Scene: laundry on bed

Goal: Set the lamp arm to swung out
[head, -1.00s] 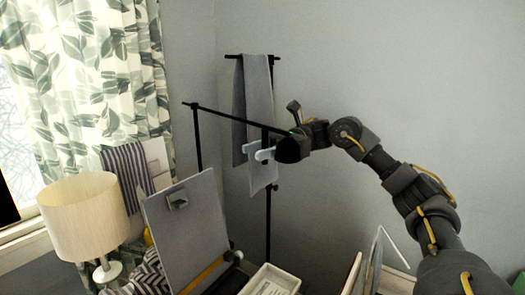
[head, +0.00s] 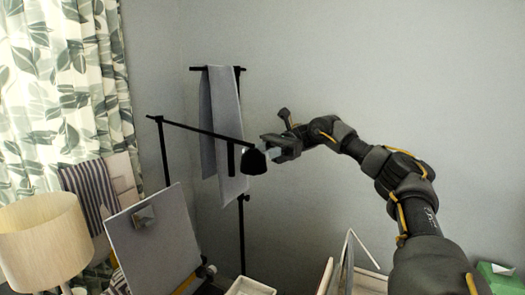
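The lamp is black, with a thin upright post (head: 163,150) at the left. Its long arm (head: 205,132) runs from the top of the post to the right, sloping slightly down in the head view. A dark lamp head (head: 254,162) hangs at the arm's right end, in front of the wall. My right gripper (head: 267,147) is just right of the lamp head, its fingers pointing left towards it. The fingers look parted and empty; I cannot tell whether they touch the lamp head. My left gripper is not in view.
A black rack (head: 242,235) with a hanging grey towel (head: 225,130) stands behind the lamp arm. A grey board (head: 155,238), a cream table lamp (head: 42,238) and a white bin (head: 250,287) are below. The wall side at right is clear.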

